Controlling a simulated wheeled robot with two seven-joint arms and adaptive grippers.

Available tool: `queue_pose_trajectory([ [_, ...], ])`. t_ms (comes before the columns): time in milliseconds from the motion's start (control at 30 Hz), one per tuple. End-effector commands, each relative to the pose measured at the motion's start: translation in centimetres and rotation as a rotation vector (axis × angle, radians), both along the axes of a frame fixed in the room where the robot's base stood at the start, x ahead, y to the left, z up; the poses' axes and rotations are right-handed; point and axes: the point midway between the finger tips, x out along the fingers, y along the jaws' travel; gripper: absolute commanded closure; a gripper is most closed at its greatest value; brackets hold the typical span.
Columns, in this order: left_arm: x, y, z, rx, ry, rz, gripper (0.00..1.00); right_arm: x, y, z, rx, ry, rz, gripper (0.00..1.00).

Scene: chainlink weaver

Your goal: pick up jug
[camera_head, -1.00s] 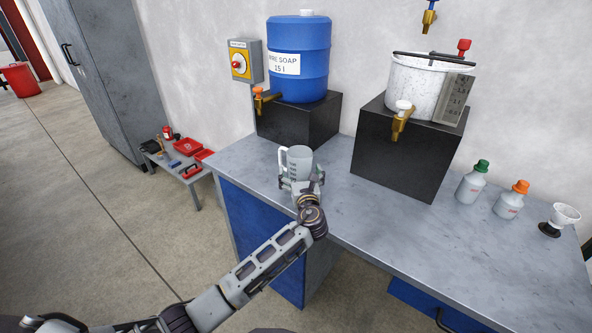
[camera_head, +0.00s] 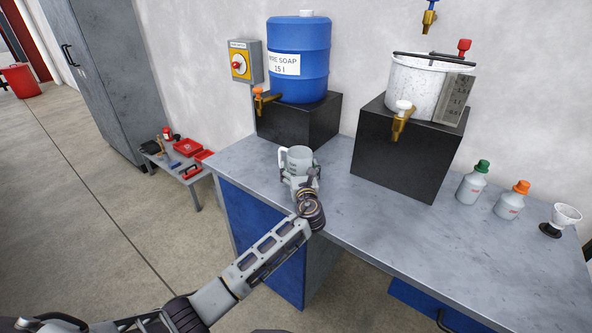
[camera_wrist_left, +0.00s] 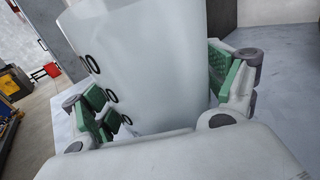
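The jug (camera_head: 298,160) is a pale, translucent, upright vessel with a handle on its left side, on the grey workbench near its left end. My left gripper (camera_head: 300,181) is at the jug's near side. In the left wrist view the jug (camera_wrist_left: 160,65) fills the middle, between the green-padded fingers of my left gripper (camera_wrist_left: 160,92). The fingers look spread around it; the right pad lies very close to its wall, and contact is hard to judge. The jug's base is hidden by the gripper. My right gripper is not in view.
A blue soap barrel (camera_head: 299,62) with a tap stands on a black block (camera_head: 299,122) behind the jug. A white speckled bucket (camera_head: 418,88) with a tap stands on another block (camera_head: 404,150) to the right. Bottles (camera_head: 471,184) and a funnel (camera_head: 565,214) are farther right. The workbench (camera_head: 400,235) front is clear.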

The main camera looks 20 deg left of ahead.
Motion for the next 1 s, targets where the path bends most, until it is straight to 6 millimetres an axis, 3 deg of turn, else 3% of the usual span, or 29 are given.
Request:
queue_pose_trajectory([
  [33, 0.0, 0.0, 0.0, 0.000, 0.000, 0.000, 0.27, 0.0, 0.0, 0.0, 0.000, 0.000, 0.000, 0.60],
  [233, 0.0, 0.0, 0.0, 0.000, -0.001, 0.000, 0.51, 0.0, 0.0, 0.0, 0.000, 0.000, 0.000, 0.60],
  [667, 0.0, 0.0, 1.0, -0.001, -0.002, 0.000, 0.51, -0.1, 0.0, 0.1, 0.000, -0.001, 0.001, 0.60],
  [1000, 0.0, 0.0, 5.4, -0.001, -0.004, -0.001, 0.51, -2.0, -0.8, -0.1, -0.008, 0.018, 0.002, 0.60],
])
